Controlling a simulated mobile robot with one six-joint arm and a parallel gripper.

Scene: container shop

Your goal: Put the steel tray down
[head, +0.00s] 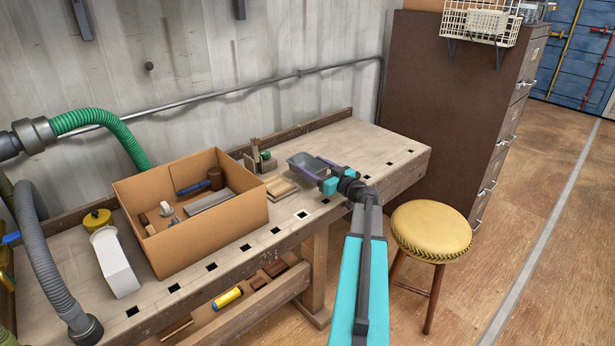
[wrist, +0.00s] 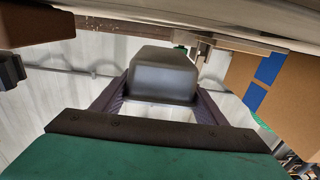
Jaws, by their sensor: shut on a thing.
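The steel tray (head: 303,160) is a small grey metal tray over the back right part of the wooden workbench (head: 365,145). My gripper (head: 314,170) reaches in from the front and is shut on the tray. In the wrist view the tray (wrist: 165,78) sits between the two purple fingers of my gripper (wrist: 165,98). The tray is at or just above the bench top; I cannot tell whether it touches. My fingers hide part of its near side in the head view.
A cardboard box (head: 215,230) with tools and parts stands left of the tray. Thin wooden pieces (head: 280,188) and a small wooden holder (head: 258,160) lie between them. The bench is clear to the right. A yellow stool (head: 430,228) and brown cabinet (head: 455,95) stand beyond.

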